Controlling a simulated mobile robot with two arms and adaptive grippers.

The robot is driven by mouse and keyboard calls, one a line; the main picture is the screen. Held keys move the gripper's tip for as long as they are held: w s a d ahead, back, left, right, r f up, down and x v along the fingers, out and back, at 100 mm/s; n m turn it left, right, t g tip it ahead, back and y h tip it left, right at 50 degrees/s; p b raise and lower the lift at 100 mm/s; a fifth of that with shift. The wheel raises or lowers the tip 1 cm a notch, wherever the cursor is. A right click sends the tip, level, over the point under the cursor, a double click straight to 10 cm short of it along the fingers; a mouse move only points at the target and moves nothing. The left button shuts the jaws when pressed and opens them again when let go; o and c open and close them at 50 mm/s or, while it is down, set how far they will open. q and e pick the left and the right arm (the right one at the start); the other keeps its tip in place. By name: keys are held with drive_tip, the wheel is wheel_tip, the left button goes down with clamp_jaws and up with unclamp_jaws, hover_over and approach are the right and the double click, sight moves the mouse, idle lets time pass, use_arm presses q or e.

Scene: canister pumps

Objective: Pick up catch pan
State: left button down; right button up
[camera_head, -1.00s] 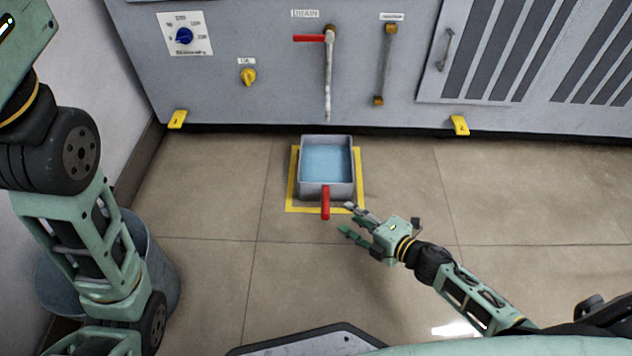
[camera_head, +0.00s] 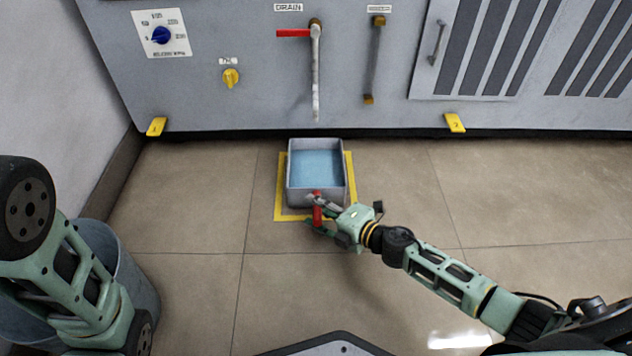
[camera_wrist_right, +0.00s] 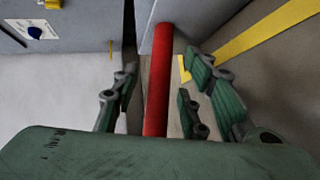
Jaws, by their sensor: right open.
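The catch pan (camera_head: 289,182) is a grey rectangular pan with blue liquid in it. It stands on the floor inside a yellow outlined square, below the drain pipe. Its red handle (camera_head: 317,213) points toward me. My right gripper (camera_head: 315,213) is open at the handle. In the right wrist view the red handle (camera_wrist_right: 158,85) runs between the spread fingers (camera_wrist_right: 155,95), with gaps visible on both sides. Part of the handle is hidden by the gripper. My left arm shows at the left edge of the head view, but its gripper is out of view.
The grey cabinet (camera_head: 200,95) stands behind the pan, with a drain pipe (camera_head: 316,75) and red lever (camera_head: 293,33). A grey bucket (camera_head: 135,275) is at the lower left, behind my left arm. The floor right of the pan is clear.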

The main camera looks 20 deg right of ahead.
clamp_jaws()
idle(0.4)
drive_tip(key=shift+r, duration=0.1)
